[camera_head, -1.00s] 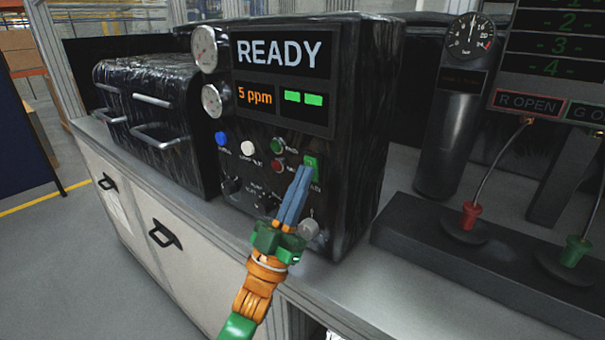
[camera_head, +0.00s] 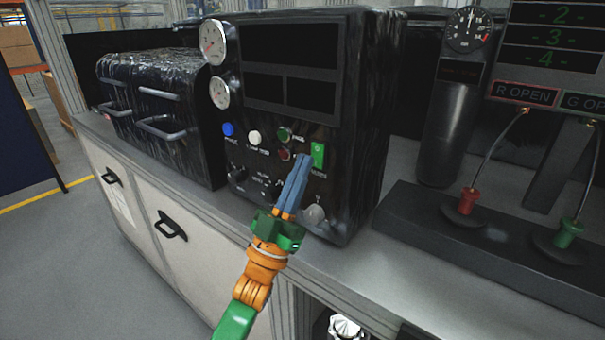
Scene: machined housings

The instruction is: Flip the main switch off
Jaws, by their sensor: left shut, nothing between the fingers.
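The main switch is a green rocker (camera_head: 318,155) on the right of the front panel of a black control box (camera_head: 365,110). Its label below is partly covered by my fingers. My left gripper (camera_head: 304,160) is shut and empty, its blue fingertips just to the left of and below the rocker. I cannot tell whether they touch it. The box's display (camera_head: 290,65) is dark, with no text lit. My right gripper is not in view.
Beside the rocker are green, red, white and blue buttons (camera_head: 227,129) and knobs. Two gauges (camera_head: 212,40) sit on the box's upper left. A black case (camera_head: 150,95) with handles stands left. A red plug (camera_head: 467,201) and a green plug (camera_head: 569,232) stand right.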

